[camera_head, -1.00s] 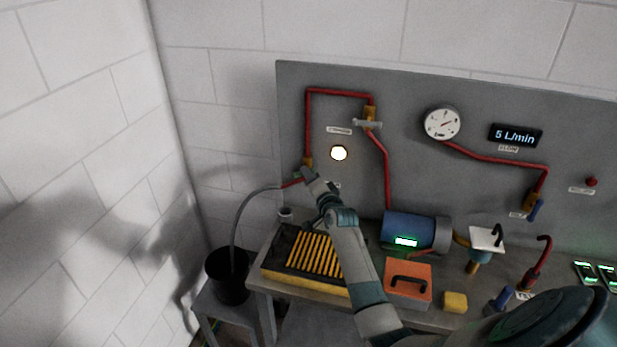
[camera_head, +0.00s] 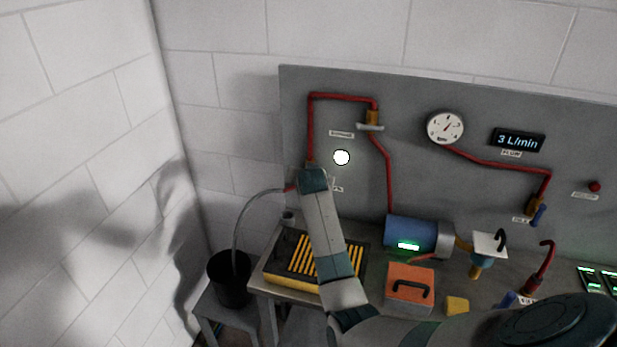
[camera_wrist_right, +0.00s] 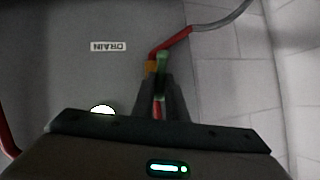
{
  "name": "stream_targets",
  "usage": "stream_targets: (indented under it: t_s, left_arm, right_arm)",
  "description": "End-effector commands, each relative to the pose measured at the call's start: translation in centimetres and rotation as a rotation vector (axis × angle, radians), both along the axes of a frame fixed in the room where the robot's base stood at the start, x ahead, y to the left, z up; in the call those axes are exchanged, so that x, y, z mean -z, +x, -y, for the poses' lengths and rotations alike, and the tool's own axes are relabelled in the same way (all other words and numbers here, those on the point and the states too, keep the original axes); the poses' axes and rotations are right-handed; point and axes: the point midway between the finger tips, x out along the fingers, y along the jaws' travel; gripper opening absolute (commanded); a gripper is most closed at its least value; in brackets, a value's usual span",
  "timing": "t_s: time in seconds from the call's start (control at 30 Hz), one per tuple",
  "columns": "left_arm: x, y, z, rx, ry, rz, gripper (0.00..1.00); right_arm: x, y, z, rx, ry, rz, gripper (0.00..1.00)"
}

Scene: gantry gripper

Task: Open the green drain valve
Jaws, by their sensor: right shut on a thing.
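The green drain valve handle (camera_wrist_right: 161,62) shows at the fingertips of my right gripper (camera_wrist_right: 158,80) in the right wrist view. The fingers are shut on it. The orange valve body (camera_wrist_right: 151,67) sits just left of the handle, and a red pipe runs from it to a grey hose (camera_wrist_right: 223,21). The DRAIN label (camera_wrist_right: 108,46) appears upside down on the panel beside it. In the head view my right forearm and wrist (camera_head: 318,200) hide the handle and the fingers. My left gripper is not in view.
The grey hose hangs into a black bucket (camera_head: 229,283) at the left. A yellow-barred tray (camera_head: 280,272), a blue cylinder (camera_head: 410,231) and an orange toolbox (camera_head: 408,281) stand on the bench. The flow display (camera_head: 517,140) reads 3 L/min.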

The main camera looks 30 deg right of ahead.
Motion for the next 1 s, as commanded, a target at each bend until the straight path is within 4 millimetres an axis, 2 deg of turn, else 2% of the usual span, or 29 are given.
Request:
stream_targets:
  t_s: [0.4,0.9,0.93,1.0]
  left_arm:
    - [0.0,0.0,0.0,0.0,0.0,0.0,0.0]
    - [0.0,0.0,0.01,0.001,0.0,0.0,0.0]
    - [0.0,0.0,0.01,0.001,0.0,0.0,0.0]
    - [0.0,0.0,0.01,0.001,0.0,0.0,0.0]
  right_arm:
    - [-0.3,0.43,-0.24,0.0,-0.151,-0.173,0.0]
    - [-0.33,0.48,-0.26,0.0,-0.171,-0.193,0.0]
    - [-0.33,0.48,-0.26,0.0,-0.171,-0.193,0.15]
    - [-0.32,0.48,-0.27,0.0,-0.171,-0.193,0.31]
